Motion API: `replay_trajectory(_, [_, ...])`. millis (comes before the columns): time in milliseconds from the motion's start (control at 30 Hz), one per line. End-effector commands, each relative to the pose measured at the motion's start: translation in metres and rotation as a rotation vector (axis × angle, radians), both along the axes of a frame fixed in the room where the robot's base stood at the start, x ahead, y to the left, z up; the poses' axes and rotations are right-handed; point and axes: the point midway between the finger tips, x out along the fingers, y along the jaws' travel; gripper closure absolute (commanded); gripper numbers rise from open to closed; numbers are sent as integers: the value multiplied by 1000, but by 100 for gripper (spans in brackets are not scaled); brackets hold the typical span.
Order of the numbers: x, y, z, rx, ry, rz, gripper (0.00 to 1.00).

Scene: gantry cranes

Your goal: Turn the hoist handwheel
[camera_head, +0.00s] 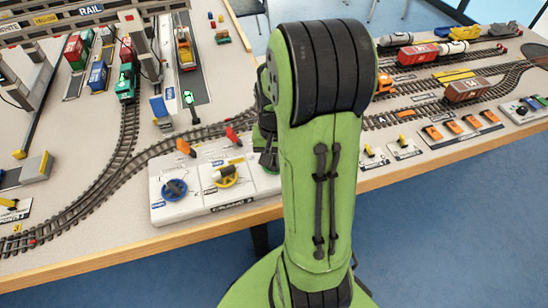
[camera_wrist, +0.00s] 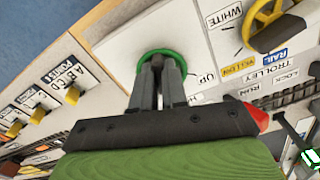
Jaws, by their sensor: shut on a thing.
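A green handwheel (camera_wrist: 165,52) is in the upper middle of the wrist view, on a white panel (camera_wrist: 120,43), with an "UP" label beside it. My gripper (camera_wrist: 160,62) is shut on this handwheel, its fingers covering part of the ring. In the head view my gripper (camera_head: 268,160) is partly hidden by my green arm at the right end of the white crane panel (camera_head: 205,205).
A yellow handwheel (camera_head: 224,177) and a blue handwheel (camera_head: 174,190) sit left of my gripper. Behind them stand an orange lever (camera_head: 184,147) and a red lever (camera_head: 231,135). Tracks (camera_head: 90,185) and wagons surround the panel. The blue floor (camera_head: 440,230) is open in front.

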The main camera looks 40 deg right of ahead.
Motion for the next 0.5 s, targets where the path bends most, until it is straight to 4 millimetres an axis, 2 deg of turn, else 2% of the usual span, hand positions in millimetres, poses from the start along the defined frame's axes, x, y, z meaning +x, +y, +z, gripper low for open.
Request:
replay_trajectory(267, [0, 0, 0, 0, 0, 13, 100])
replay_trajectory(500, [-1, -1, 1, 1, -1, 107, 100])
